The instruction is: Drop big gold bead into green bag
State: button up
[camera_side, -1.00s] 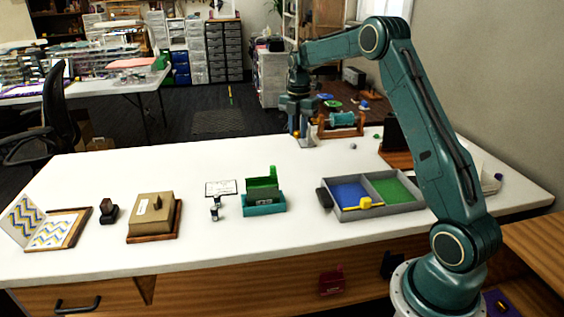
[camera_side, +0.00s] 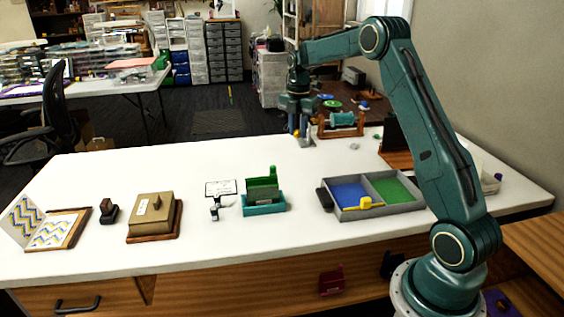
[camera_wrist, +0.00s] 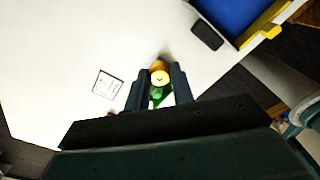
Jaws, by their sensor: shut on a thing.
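My gripper (camera_side: 298,133) is at the far edge of the white table in the side view, pointing down. It is shut on a gold bead (camera_wrist: 160,75), which sits between the fingertips in the wrist view. A small gold spot of the bead (camera_side: 296,133) also shows in the side view. A green thing (camera_wrist: 157,93) shows between the fingers just below the bead in the wrist view; I cannot tell what it is. A green open holder (camera_side: 263,185) stands in a teal base (camera_side: 264,208) at mid-table, well apart from my gripper. I cannot make out a green bag for certain.
A grey tray (camera_side: 340,212) with blue and green compartments and a yellow piece (camera_side: 366,203) lies right of centre. A wooden rack (camera_side: 341,131) stands right of my gripper. A small card stand (camera_side: 220,188) and a tan box (camera_side: 154,215) are further left.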

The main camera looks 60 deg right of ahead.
send_over(263, 180)
jog(key=s+a, duration=0.1)
notch_tip(263, 180, down, 3)
jog(key=shift+s+a+r+m, duration=0.1)
jog(key=shift+r+m, duration=0.1)
jog(key=shift+m, duration=0.1)
jog(key=shift+f, duration=0.25)
jog(key=shift+f, duration=2.65)
jog(key=o, duration=1)
